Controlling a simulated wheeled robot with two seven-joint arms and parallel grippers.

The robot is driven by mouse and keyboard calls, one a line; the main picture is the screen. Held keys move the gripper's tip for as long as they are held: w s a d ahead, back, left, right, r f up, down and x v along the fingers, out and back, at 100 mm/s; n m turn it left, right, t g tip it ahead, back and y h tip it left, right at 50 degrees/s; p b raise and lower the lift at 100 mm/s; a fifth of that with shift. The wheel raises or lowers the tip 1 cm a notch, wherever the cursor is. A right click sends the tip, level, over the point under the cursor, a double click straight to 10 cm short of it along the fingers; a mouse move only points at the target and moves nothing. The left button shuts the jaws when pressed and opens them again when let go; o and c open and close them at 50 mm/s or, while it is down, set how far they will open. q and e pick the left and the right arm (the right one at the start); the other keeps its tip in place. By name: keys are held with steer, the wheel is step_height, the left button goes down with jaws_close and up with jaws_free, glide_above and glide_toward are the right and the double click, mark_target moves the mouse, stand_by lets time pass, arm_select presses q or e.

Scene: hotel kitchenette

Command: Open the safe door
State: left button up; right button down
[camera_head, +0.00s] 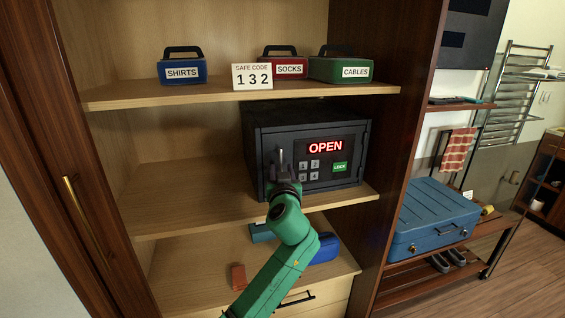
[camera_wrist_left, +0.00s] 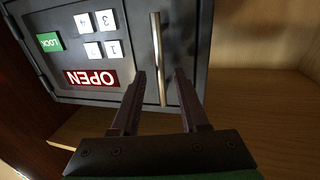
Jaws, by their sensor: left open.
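The dark grey safe (camera_head: 352,130) stands on the middle shelf, its door flush with the frame. Its red display (camera_head: 325,147) reads OPEN, and the display also shows upside down in the left wrist view (camera_wrist_left: 91,78). The upright metal bar handle (camera_head: 281,157) is on the left side of the door. My left gripper (camera_head: 284,172) is in front of the handle, partly covering its lower end. In the left wrist view my left gripper (camera_wrist_left: 160,75) is open, with the handle (camera_wrist_left: 158,45) between its two fingers. I cannot tell whether either finger touches it.
The middle shelf (camera_head: 170,205) is bare left of the safe. Above it stand boxes labelled SHIRTS (camera_head: 182,72), SOCKS (camera_head: 290,69) and CABLES (camera_head: 340,69), and a SAFE CODE 132 card (camera_head: 252,77). A blue suitcase (camera_head: 432,215) lies at the right, beyond the cabinet's side panel.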

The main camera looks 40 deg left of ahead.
mark_target(281, 167)
arm_select(q)
steer(key=shift+x, duration=1.6)
jaws_close()
steer(key=shift+f, duration=0.1)
